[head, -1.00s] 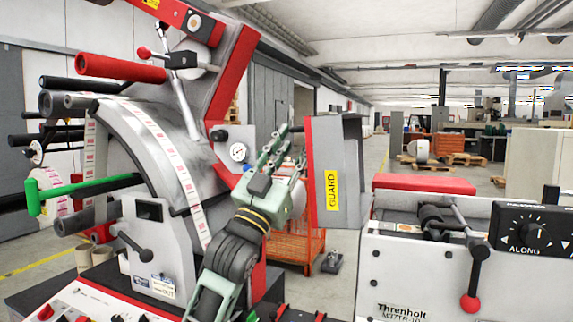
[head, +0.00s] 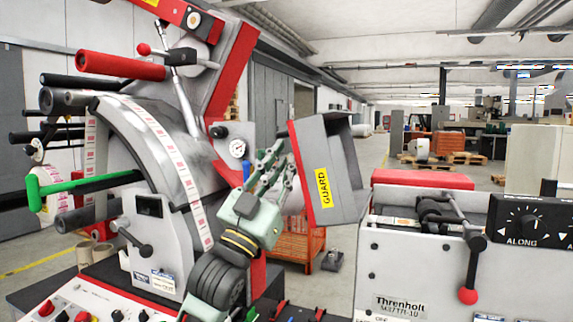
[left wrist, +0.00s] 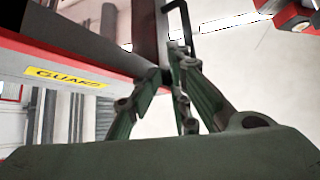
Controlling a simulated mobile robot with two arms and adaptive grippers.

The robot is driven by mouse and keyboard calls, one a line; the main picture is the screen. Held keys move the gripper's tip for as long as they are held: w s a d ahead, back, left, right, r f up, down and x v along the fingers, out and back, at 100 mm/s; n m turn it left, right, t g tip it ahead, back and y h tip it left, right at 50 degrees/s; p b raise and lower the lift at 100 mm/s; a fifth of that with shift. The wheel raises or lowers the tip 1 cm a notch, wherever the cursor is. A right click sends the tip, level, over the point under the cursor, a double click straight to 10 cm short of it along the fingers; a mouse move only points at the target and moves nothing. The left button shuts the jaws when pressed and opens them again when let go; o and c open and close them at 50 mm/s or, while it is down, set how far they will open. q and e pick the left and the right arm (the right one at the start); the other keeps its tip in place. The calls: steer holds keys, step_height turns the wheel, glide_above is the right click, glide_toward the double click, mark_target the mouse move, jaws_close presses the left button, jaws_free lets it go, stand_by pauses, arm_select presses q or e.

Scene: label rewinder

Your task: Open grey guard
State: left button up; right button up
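The grey guard (head: 343,165) is a box-like cover with a red edge and a yellow GUARD label. In the head view it hangs tilted, right of the grey curved machine part, its hollow side partly showing. My left gripper (head: 278,150) is at the guard's left edge. In the left wrist view the GUARD label (left wrist: 66,77) shows at left, and a black bent handle (left wrist: 187,22) rises at the fingertips. The fingers of my left gripper (left wrist: 178,62) converge around the handle's lower part and look closed on it; the exact contact is partly hidden. My right gripper is not in view.
A machine block with a black dial panel (head: 528,222) and a red-knobbed lever (head: 467,294) stands at right. A green-handled lever (head: 85,183) and several rollers stick out at left. An orange crate (head: 300,246) stands behind the guard.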

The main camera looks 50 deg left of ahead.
arm_select(q)
steer(key=d+b+v, duration=0.1)
steer(key=b+v, duration=0.3)
steer(key=v, duration=0.3)
steer(key=shift+w+d+f, duration=0.2)
steer(key=shift+f, duration=0.05)
stand_by(0.4)
steer(key=shift+c, duration=0.6)
